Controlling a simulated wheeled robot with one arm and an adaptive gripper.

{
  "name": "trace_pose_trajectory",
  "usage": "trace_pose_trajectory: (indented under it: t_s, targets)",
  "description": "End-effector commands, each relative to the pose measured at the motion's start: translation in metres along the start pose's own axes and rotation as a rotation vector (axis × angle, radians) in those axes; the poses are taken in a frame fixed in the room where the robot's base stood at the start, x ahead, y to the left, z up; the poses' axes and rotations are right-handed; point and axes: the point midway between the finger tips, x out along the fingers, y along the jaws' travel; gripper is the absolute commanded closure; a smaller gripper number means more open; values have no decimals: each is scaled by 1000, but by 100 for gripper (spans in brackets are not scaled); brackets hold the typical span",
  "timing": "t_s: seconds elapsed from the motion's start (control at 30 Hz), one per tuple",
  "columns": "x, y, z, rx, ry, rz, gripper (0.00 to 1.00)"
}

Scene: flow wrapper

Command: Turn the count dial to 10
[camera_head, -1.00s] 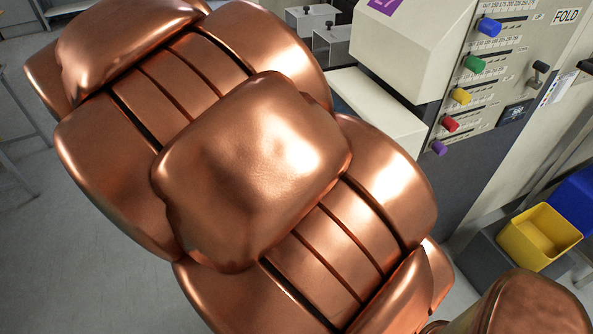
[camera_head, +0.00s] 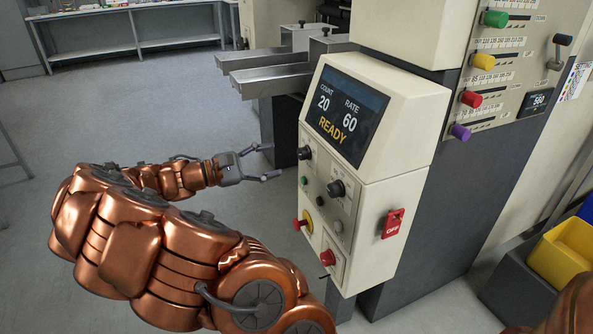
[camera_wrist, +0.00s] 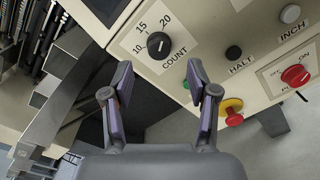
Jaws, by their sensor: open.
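The count dial (camera_head: 305,153) is a black knob at the upper left of the control panel. In the wrist view the count dial (camera_wrist: 157,44) has the marks 10, 15 and 20 around it and COUNT below. The direction of its pointer is hard to make out. The screen (camera_head: 346,114) reads COUNT 20, RATE 60, READY. My gripper (camera_head: 272,162) is open and empty, a short way left of the panel. In the wrist view my gripper (camera_wrist: 159,80) has its fingers spread, with the dial ahead of the gap, not touched.
Near the dial are a second black dial (camera_head: 336,188), a green button (camera_head: 305,181), a halt button (camera_wrist: 233,52), a red-and-yellow stop button (camera_wrist: 232,110) and a red switch (camera_wrist: 295,75). Metal rails (camera_head: 285,68) jut out behind the panel. Open floor lies left.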

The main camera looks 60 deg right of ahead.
Motion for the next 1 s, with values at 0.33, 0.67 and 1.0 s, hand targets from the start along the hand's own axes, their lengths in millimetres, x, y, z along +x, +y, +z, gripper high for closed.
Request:
trace_pose_trajectory:
  t_s: [0.33, 0.67, 1.0]
  targets:
    - [28, -1, -8, -13, -12, 17, 41]
    - [69, 0, -8, -11, -8, 17, 41]
    - [77, 2, -8, -12, -5, 19, 41]
